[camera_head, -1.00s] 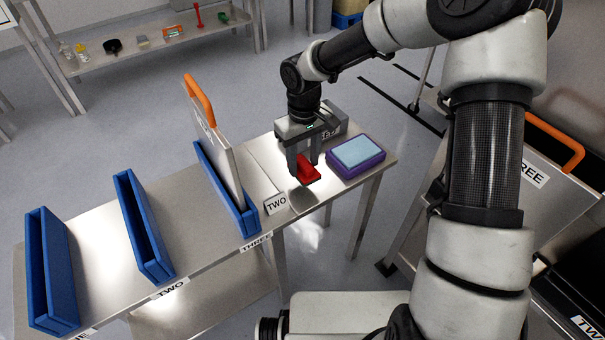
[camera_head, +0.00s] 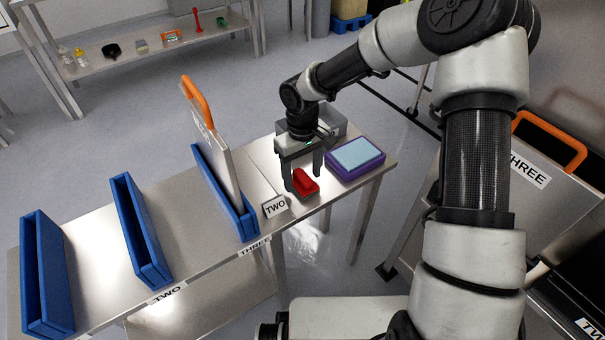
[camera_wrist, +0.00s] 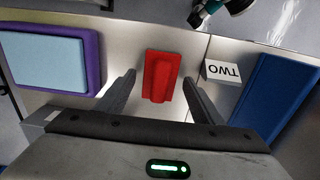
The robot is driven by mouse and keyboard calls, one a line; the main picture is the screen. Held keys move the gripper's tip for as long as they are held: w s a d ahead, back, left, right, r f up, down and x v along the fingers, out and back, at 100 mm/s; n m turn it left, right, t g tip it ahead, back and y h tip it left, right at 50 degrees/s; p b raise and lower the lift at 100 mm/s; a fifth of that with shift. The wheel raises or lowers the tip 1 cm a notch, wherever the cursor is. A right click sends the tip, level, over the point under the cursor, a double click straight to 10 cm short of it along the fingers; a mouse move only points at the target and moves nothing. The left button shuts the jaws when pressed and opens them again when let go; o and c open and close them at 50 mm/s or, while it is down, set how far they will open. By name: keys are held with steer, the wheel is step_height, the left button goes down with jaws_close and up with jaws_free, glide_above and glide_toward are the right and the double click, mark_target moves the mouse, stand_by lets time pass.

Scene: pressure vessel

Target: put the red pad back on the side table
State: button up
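The red pad (camera_head: 305,183) lies on the right end of the steel side table (camera_head: 178,204), between the purple-and-blue pad and the small TWO sign. It also shows in the wrist view (camera_wrist: 161,76), lying flat with a raised ridge along it. My gripper (camera_head: 303,184) is open above the pad. In the wrist view my fingers (camera_wrist: 158,95) stand apart on either side of the pad, with a gap to each side of it.
A purple tray with a light blue pad (camera_head: 356,155) sits to the right. The TWO sign (camera_head: 275,206) stands to the left. A blue holder (camera_head: 242,224) holds a white panel with an orange handle (camera_head: 198,101). Other blue holders (camera_head: 138,231) stand further left.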

mark_target(303, 175)
step_height(303, 175, up, 12)
steer(key=p, duration=0.3)
steer(key=shift+r, duration=0.15)
stand_by(0.4)
